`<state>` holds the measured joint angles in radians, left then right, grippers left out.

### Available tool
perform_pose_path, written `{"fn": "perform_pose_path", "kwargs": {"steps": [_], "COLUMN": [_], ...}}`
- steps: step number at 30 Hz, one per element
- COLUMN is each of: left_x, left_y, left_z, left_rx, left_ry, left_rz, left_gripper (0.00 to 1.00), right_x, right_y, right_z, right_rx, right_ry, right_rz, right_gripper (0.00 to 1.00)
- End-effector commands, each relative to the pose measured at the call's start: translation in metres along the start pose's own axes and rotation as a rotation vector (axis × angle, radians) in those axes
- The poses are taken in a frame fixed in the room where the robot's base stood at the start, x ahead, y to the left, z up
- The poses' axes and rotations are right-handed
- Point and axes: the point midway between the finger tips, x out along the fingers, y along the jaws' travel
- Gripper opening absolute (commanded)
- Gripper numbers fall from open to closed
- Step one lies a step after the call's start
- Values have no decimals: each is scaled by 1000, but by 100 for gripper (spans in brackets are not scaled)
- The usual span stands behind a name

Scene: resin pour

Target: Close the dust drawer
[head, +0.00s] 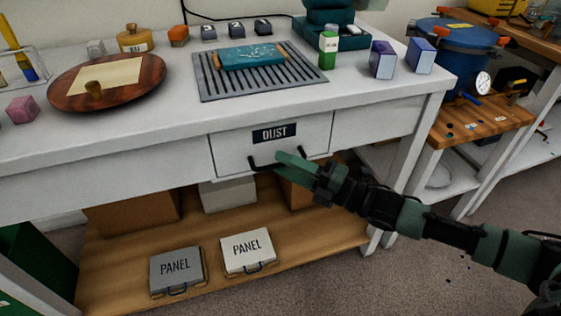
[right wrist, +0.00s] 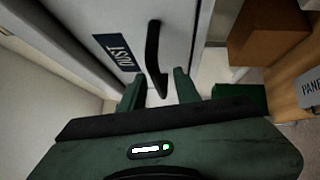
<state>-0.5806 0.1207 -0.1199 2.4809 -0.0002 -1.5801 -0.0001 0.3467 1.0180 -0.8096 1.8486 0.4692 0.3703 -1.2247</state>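The dust drawer (head: 232,150) is a white front with a dark "DUST" label (head: 274,133), set under the worktop. Its front looks about flush with the bench apron; I cannot tell whether a small gap is left. A black bar handle (head: 262,166) crosses its lower part. My right gripper (head: 281,160) is at the handle, in front of the drawer. In the right wrist view its two green fingers (right wrist: 157,88) are apart, with the handle's near end (right wrist: 154,62) between them; contact is not clear. My left gripper is not in view.
The bench top (head: 130,125) holds a round wooden board (head: 65,88), a grey grooved mat (head: 215,88) and small boxes. Two panel cases (head: 249,252) lie on the lower shelf (head: 310,245). A blue pressure pot (head: 445,55) stands right. Floor in front is open.

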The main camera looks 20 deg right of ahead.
Motion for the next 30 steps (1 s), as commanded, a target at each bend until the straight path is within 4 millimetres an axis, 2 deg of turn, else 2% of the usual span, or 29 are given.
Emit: {"fn": "perform_pose_path", "kwargs": {"steps": [6,12,30], "left_x": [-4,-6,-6], "left_y": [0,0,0], "left_z": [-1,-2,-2], "left_rx": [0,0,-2], "left_ry": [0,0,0], "left_rz": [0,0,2], "left_gripper": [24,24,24], "right_x": [-36,-56,-59], "right_y": [-1,-1,-1], "right_z": [0,0,-1], "right_rx": [2,2,5], "right_ry": [0,0,0], "right_rz": [-6,-3,-3], "right_gripper": [32,32,32]}}
